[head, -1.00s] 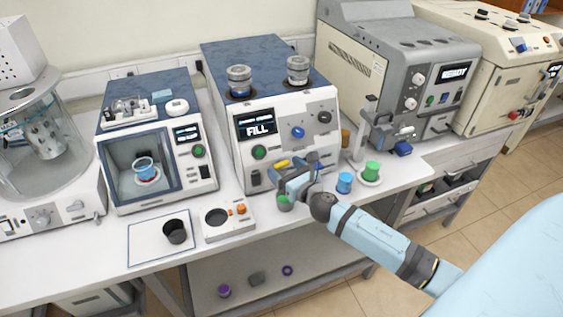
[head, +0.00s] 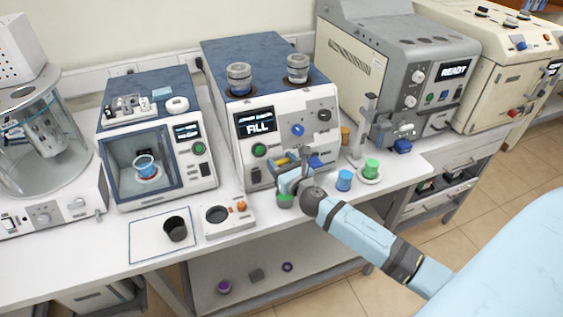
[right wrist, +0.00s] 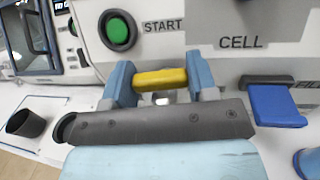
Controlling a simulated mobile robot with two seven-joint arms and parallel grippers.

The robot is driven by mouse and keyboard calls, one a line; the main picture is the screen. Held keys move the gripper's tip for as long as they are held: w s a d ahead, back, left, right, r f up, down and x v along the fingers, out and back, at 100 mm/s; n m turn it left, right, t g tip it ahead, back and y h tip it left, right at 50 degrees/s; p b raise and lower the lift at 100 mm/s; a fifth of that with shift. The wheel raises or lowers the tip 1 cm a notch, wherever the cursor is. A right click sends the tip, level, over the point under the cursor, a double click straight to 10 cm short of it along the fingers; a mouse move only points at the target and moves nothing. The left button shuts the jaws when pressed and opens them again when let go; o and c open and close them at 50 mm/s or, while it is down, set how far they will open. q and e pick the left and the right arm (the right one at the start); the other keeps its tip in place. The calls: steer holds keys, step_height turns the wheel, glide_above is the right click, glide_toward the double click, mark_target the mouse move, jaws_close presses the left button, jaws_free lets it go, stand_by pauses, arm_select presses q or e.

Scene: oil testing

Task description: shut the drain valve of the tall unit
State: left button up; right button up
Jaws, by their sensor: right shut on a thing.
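The tall unit (head: 282,113) stands mid-bench with FILL on its display. Its yellow valve handle (head: 281,162) sits low on the front, under the word CELL; it also shows in the right wrist view (right wrist: 160,79), lying level. My right gripper (head: 292,170) is at the unit's front and shut on the yellow handle. In the right wrist view its blue fingers (right wrist: 160,84) stand at the handle's two ends. The valve body behind the handle is mostly hidden. A green cup (head: 286,201) is below my gripper, partly covered by it. My left gripper is not in view.
A blue lever (right wrist: 276,105) is close to the right of my gripper. A blue cup (head: 344,180) and a green cup on a white dish (head: 371,169) stand to the right. A black cup (head: 176,229) is on the left mat. A steel stand (head: 366,130) is farther right.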

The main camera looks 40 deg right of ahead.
steer(key=shift+m+g+h, duration=0.3)
steer(key=shift+m+h, duration=0.8)
steer(key=shift+h, duration=0.6)
steer(key=o, duration=0.9)
steer(key=shift+o, duration=0.2)
steer(key=b+v, duration=0.2)
steer(key=v, duration=1.1)
steer(key=shift+s, duration=0.4)
steer(key=shift+a, duration=0.1)
